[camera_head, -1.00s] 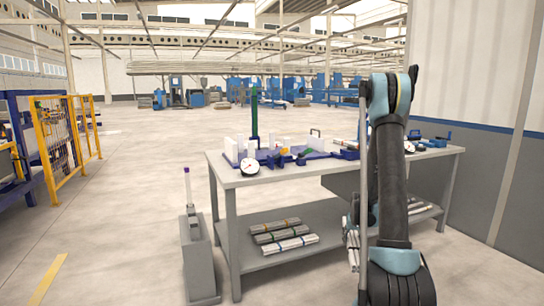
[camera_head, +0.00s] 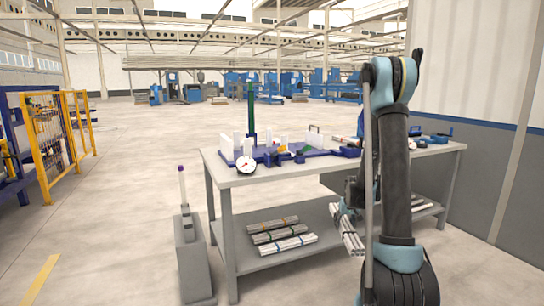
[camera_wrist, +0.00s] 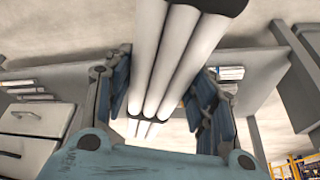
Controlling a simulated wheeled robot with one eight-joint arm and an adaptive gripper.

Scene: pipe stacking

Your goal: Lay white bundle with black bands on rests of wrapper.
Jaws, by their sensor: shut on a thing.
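The white bundle with black bands (camera_wrist: 175,55) runs up the middle of the wrist view, with several white tubes and a dark band at the top edge. My gripper (camera_wrist: 163,98) is shut on it, one blue finger on each side. In the head view the bundle (camera_head: 349,236) hangs tilted beside my arm, in front of the bench, lower than its top; my gripper there is partly hidden. A blue fixture with white uprights (camera_head: 262,155) stands on the bench top. I cannot tell for sure which part is the wrapper's rests.
The bench (camera_head: 222,169) has a lower shelf (camera_head: 250,258) with several banded bundles (camera_head: 281,238). A dial gauge (camera_head: 246,165) sits at the bench's front edge. A grey box with a post (camera_head: 190,257) stands left of the bench.

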